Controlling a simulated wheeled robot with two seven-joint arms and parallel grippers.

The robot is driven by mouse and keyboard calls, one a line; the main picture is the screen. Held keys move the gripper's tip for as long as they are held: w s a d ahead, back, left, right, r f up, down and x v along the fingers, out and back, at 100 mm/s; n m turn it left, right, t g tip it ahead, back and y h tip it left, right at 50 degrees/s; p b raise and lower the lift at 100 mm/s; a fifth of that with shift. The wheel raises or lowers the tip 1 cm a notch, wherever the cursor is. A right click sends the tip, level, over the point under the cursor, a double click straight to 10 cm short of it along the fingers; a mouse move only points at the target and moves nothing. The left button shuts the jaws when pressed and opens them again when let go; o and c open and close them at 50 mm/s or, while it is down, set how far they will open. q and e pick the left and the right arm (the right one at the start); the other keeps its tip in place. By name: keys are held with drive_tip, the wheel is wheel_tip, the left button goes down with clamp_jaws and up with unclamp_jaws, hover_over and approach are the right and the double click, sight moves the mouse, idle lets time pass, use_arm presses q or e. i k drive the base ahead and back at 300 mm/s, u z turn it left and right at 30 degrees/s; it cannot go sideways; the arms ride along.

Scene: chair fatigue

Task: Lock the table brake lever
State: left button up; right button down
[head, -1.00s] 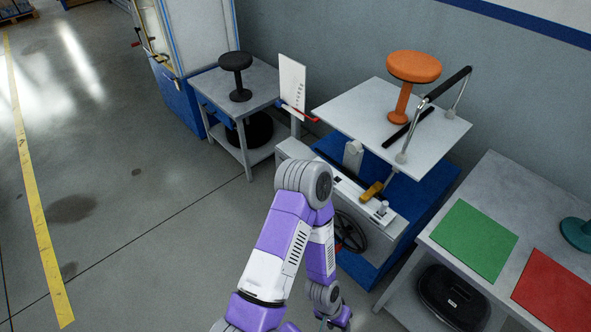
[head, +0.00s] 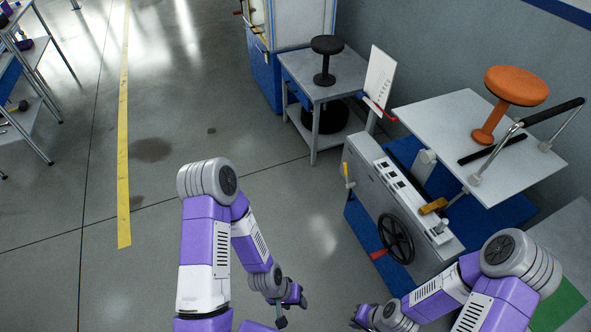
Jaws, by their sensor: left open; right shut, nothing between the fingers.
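A grey machine (head: 372,181) carries a tilted white table plate (head: 530,160). A yellow-handled lever (head: 433,206) sits between the machine's top and the plate's near edge. Another small yellow handle (head: 347,176) is on the machine's left end. A red handle (head: 379,254) sticks out by the black handwheel (head: 396,238). I cannot tell for sure which lever is the table brake. My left gripper (head: 291,311) is open over the floor, left of and nearer than the machine. My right gripper (head: 361,317) is shut and empty, low in front of the machine. Neither touches any lever.
An orange stool (head: 517,85) stands on the white plate, beside a black-gripped metal bar (head: 552,110). A grey side table (head: 345,82) with a black stool (head: 326,58) stands behind the machine. A green mat (head: 562,303) is at lower right.

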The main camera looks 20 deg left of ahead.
sight(346, 174)
drive_tip(key=u, duration=1.2)
drive_tip(key=i, duration=1.25)
drive_tip(key=z, duration=2.7)
